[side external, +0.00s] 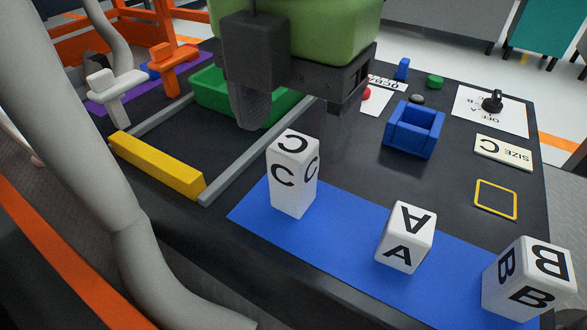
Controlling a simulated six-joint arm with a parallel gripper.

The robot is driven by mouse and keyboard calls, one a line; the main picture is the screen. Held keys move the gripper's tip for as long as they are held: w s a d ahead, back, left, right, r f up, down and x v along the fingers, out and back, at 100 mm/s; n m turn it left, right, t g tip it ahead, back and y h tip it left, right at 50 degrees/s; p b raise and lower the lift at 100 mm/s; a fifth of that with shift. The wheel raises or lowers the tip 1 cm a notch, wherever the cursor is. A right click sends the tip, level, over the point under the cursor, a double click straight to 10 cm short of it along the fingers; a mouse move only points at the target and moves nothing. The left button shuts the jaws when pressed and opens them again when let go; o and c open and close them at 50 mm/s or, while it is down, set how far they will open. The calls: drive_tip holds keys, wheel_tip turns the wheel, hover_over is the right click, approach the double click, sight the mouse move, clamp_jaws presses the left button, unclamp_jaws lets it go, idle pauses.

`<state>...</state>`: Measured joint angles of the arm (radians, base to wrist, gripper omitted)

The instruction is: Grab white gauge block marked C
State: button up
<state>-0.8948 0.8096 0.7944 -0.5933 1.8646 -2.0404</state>
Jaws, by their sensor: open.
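The white gauge block marked C (292,184) stands upright at the left end of the blue mat (345,258). It is taller than it is wide, with black letters C on its top and sides. My gripper (298,112) is open and empty. In the picture its fingers are above and just behind block C, apart from it. One finger hangs to the left and the other to the right. The exact gap to the block is hard to tell from this view.
White blocks A (405,237) and B (528,280) stand on the mat to the right. A blue open box (414,130) is behind. A yellow bar (156,165), grey rails (258,152) and a green tray (208,92) lie left and behind. A SIZE C card (503,152) lies at right.

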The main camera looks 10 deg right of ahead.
sight(294, 145)
drive_tip(key=shift+w+d+f, duration=0.1)
drive_tip(key=shift+w+f, duration=0.05)
drive_tip(key=shift+f, duration=1.2)
drive_tip(key=shift+w+f, duration=0.1)
drive_tip(key=shift+f, duration=1.2)
drive_tip(key=shift+c, duration=0.5)
drive_tip(key=c, duration=1)
